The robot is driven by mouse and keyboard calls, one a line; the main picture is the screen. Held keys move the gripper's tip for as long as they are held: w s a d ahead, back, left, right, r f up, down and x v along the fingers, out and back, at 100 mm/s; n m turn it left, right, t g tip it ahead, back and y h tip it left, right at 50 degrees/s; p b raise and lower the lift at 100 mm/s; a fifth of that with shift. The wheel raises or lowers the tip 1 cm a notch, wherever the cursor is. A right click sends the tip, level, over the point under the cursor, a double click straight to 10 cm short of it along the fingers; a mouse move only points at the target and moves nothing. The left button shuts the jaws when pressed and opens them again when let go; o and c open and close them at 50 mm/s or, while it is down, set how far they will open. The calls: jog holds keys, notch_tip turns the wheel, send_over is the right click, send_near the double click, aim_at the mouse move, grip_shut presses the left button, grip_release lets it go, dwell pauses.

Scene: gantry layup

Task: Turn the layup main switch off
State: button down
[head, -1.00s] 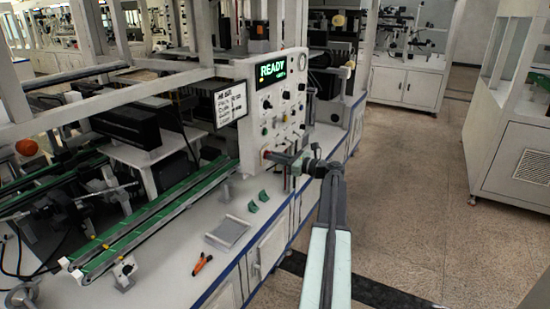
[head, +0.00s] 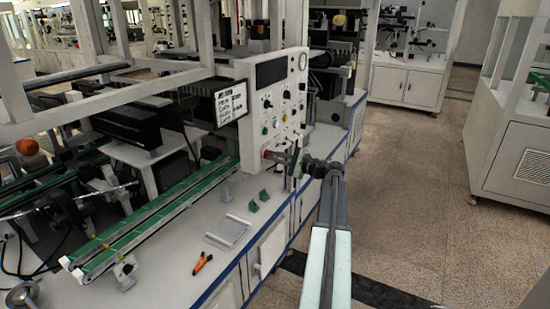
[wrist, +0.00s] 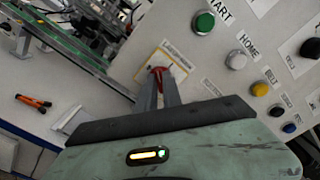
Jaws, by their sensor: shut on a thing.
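The control panel (head: 262,115) stands upright on the bench, and its display (head: 271,71) is dark. The main switch, a red handle (wrist: 157,71) on a yellow-edged plate (wrist: 168,60), is on the lower part of the panel. In the wrist view my gripper (wrist: 158,80) has its two grey fingers close together, shut on the red handle. The fingers hide part of the handle. In the head view my gripper (head: 283,158) reaches the panel's lower left from the right, and the switch is mostly hidden there.
Green START (wrist: 203,22), white HOME (wrist: 236,59) and several other buttons sit close to the right of my fingers. The aisle floor (head: 415,190) is clear.

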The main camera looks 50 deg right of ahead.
jog(key=shift+f+n, duration=0.1)
jog(key=shift+n, duration=3.5)
jog(key=c, duration=1.5)
grip_release()
jog(key=v, duration=0.7)
jog(key=shift+s, duration=0.4)
